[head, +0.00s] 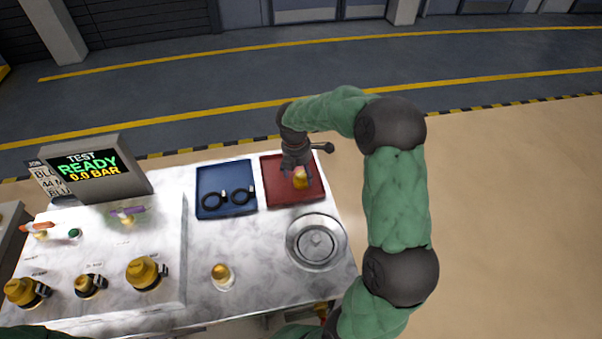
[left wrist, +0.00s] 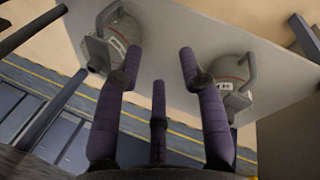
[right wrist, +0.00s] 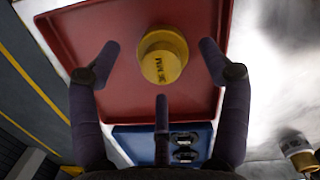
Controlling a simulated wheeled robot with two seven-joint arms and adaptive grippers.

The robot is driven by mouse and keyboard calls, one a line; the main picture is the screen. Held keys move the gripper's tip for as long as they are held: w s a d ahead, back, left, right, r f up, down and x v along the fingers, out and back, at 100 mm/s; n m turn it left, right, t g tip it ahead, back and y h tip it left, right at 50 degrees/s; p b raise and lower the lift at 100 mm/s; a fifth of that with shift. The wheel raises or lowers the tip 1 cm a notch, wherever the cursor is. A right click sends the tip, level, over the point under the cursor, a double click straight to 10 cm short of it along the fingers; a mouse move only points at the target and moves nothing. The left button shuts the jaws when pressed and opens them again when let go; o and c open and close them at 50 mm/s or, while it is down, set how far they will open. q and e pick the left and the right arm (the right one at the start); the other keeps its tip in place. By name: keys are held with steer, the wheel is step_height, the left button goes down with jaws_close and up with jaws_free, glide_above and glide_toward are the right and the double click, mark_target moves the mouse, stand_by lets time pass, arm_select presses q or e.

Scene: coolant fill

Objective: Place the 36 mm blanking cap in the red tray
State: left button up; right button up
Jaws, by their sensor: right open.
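The 36 mm blanking cap (right wrist: 163,57) is yellow, with "36 MM" on its face. It is at the red tray (right wrist: 90,60), over the tray's floor; I cannot tell for certain whether it rests there. In the head view the cap (head: 301,181) shows just below my right gripper (head: 296,170), inside the outline of the red tray (head: 281,198). My right gripper (right wrist: 158,48) is open, its fingers on either side of the cap with gaps. My left gripper (left wrist: 158,53) is open and empty; in the head view it is not visible.
A blue tray (head: 214,211) with two black rings adjoins the red tray. A round metal dish (head: 317,222) and a yellow-topped fitting (head: 222,274) stand on the marble top. A panel with several yellow caps and a display (head: 85,168) is at left. Grey containers (left wrist: 232,72) show in the left wrist view.

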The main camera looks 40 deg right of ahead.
mark_target(297, 175)
step_height(297, 175, up, 10)
steer(key=a+p, duration=0.1)
steer(key=p, duration=0.1)
steer(key=shift+a+r+p, duration=0.15)
steer(key=shift+r+p, duration=0.05)
steer(key=shift+p, duration=0.1)
